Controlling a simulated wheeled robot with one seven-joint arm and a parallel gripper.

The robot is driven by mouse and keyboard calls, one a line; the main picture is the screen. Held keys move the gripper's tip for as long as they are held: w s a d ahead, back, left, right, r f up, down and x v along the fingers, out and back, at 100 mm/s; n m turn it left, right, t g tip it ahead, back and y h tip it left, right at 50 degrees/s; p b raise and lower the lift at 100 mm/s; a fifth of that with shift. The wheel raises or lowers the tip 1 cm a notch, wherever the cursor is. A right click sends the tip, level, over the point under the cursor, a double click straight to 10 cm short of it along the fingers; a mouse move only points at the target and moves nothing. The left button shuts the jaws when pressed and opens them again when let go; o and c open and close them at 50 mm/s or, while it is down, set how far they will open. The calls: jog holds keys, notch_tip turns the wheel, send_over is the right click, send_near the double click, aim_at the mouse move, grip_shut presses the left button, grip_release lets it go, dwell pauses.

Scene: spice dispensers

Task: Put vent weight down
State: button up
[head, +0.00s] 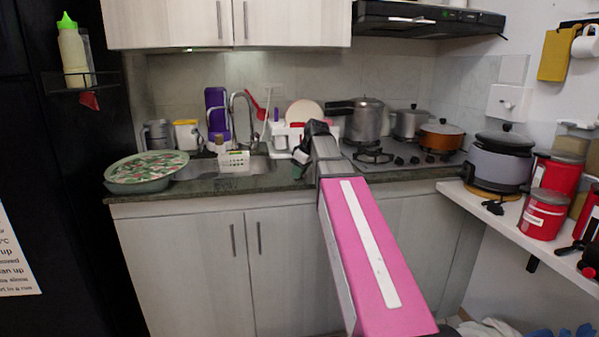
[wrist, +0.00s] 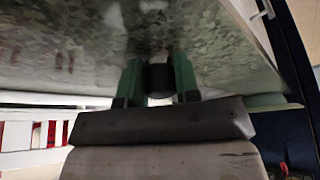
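My gripper (wrist: 158,80) shows in the wrist view with its two green fingers on either side of a small dark cylinder, which I take to be the vent weight (wrist: 159,77). The fingers appear shut on it. A mottled grey-green surface, like the countertop, fills the wrist view behind it; I cannot tell whether the weight touches it. In the head view my pink arm reaches to the counter (head: 252,192), and the dark gripper (head: 306,142) is beside the dish rack, left of the pressure cooker (head: 367,122). The weight cannot be made out there.
A sink with a white basket (head: 234,161) and a tall faucet lies left of my gripper. The stove (head: 405,156) holds pots, including an orange one (head: 441,137). A rice cooker (head: 501,164) stands on the right shelf.

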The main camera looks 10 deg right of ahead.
jog(key=shift+s+f, duration=0.3)
jog(key=shift+f, duration=0.15)
jog(key=shift+r, duration=0.3)
jog(key=shift+o, duration=0.6)
jog(key=v, duration=1.2)
jog(key=shift+w+r, duration=0.3)
jog(key=shift+w, duration=0.05)
